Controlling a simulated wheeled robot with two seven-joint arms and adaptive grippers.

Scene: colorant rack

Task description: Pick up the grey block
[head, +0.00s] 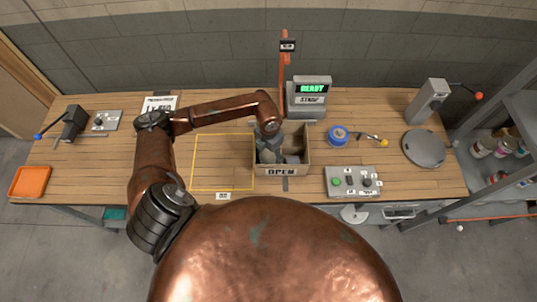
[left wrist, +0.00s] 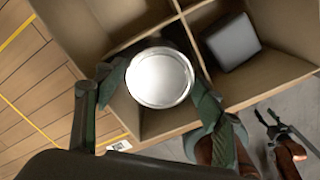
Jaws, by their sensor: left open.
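The grey block (left wrist: 231,41) is a dark grey block lying in the upper-right compartment of a divided cardboard box in the left wrist view. The box (head: 281,170) stands on the bench in the head view. My left gripper (head: 269,150) reaches down into the box from above. In the left wrist view the left gripper (left wrist: 158,92) is open, its fingers on either side of a round can with a silver lid (left wrist: 160,77). Whether they touch the can is unclear. The block lies to the right, outside the fingers. My right gripper (left wrist: 276,126) shows small and dark at the right edge.
A yellow outlined area (head: 222,188) is bare left of the box. A blue roll (head: 338,136) and a button panel (head: 352,182) are to the right. Cardboard dividers (left wrist: 190,46) separate the can from the block.

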